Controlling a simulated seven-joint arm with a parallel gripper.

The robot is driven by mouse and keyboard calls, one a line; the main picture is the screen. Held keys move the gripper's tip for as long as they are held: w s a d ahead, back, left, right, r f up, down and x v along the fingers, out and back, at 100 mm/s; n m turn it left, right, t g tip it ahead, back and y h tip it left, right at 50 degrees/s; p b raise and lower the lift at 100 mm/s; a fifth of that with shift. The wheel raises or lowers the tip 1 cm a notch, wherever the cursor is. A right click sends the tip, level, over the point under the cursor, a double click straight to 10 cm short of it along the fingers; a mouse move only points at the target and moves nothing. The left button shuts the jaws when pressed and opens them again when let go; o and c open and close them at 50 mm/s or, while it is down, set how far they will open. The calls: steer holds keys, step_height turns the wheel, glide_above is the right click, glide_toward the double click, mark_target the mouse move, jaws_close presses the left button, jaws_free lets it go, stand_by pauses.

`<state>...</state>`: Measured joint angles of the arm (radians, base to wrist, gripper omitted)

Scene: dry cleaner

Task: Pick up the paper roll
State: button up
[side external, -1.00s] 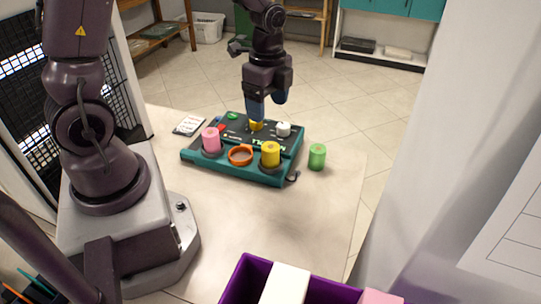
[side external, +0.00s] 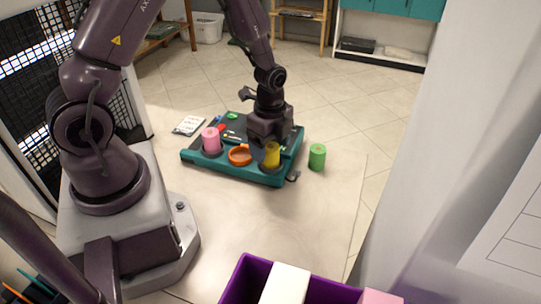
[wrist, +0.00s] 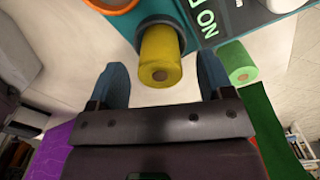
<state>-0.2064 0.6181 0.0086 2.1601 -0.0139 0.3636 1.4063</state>
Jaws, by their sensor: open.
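Several rolls are in view, and I cannot tell for sure which is the paper roll. A yellow roll (side external: 272,160) stands at the front right of a teal-and-black board (side external: 240,178). My gripper (side external: 271,146) is open at this roll, partly hiding it. In the wrist view, the yellow roll (wrist: 160,58) lies between the two blue fingers (wrist: 160,73), with gaps on both sides. A pink roll (side external: 211,140) stands at the board's left. A green roll (side external: 317,157) stands on the table right of the board; it also shows in the wrist view (wrist: 237,63).
An orange ring (side external: 239,155) lies on the board left of the yellow roll. A white card (side external: 189,125) lies behind the board. A purple bin (side external: 243,277) is at the front. The table (side external: 245,218) before the board is clear.

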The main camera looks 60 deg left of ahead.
mark_target(270, 146)
steer(key=shift+f, duration=0.9)
steer(key=shift+c, duration=0.5)
steer(key=c, duration=0.9)
steer(key=shift+r, duration=0.1)
step_height(270, 146, up, 9)
steer(key=shift+a, duration=0.15)
steer(key=shift+s+a+f, duration=0.85)
steer(key=shift+s+f, duration=0.05)
steer(key=shift+f, duration=0.25)
steer(key=shift+s+a+f, duration=0.9)
steer(key=shift+s+f, duration=0.05)
steer(key=shift+f, duration=0.25)
steer(key=shift+s+a+f, duration=0.85)
steer(key=shift+s+f, duration=0.05)
steer(key=shift+f, duration=0.25)
